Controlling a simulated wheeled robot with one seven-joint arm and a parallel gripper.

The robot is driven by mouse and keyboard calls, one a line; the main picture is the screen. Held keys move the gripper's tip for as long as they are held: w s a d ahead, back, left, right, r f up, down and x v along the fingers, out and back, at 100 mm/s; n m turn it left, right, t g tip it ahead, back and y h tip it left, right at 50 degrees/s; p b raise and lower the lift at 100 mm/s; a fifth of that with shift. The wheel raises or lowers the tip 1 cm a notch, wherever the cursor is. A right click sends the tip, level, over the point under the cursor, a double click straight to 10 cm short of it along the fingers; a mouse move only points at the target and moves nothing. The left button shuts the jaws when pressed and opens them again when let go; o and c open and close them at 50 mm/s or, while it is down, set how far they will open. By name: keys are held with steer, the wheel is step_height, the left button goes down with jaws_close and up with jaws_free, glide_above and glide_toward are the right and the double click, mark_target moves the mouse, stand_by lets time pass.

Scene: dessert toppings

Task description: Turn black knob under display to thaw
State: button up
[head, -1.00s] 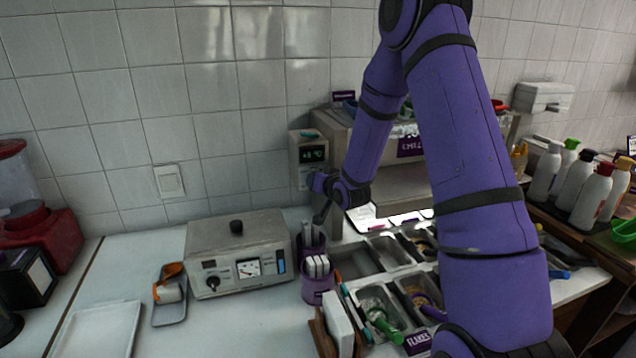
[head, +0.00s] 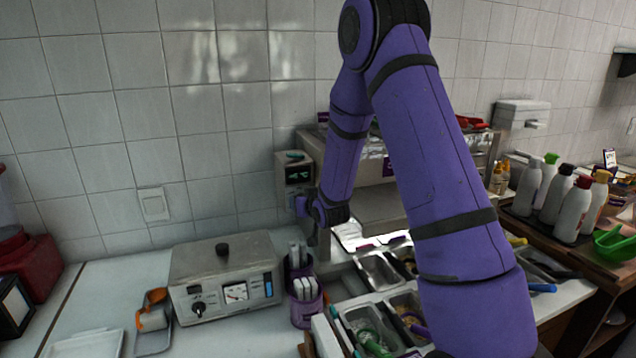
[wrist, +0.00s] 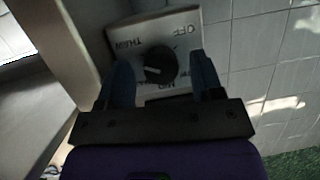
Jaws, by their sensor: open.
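The wall unit (head: 293,160) with a small dark display (head: 298,174) is left of the steel cabinet. Its black knob (wrist: 157,63) shows in the wrist view on a pale panel (wrist: 185,22) with upside-down lettering. THAW is left of the knob and OFF is at the upper right; a third label below is partly covered. The knob's white mark lies on its left part, toward the THAW side. My gripper (wrist: 164,82) is open, its fingers on either side of the knob; I cannot tell if they touch it. In the head view my gripper (head: 306,212) is just under the display.
A purple cup of white-handled tools (head: 306,305) and topping trays (head: 378,272) stand below my arm. The steel cabinet is close on the right.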

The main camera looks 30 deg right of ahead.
steer(key=s+a+r+n+g+y, duration=0.1)
steer(key=s+a+r+g, duration=0.1)
steer(key=s+a+r, duration=0.3)
steer(key=s+a+r+n+g+y, duration=0.1)
steer(key=s+a+r, duration=0.4)
steer(key=s+r, duration=0.8)
steer(key=shift+s+r+n+g, duration=0.2)
steer(key=shift+s+n+g, duration=0.75)
steer(key=shift+s, duration=2.5)
steer(key=shift+a+m+g, duration=0.1)
steer(key=shift+m+g, duration=0.25)
steer(key=s+r+m+g, duration=0.1)
steer(key=s+r+g, duration=0.2)
steer(key=s, duration=1.4)
steer(key=shift+a+r+h, duration=0.2)
steer(key=shift+r+h, duration=0.1)
steer(key=shift+r, duration=0.5)
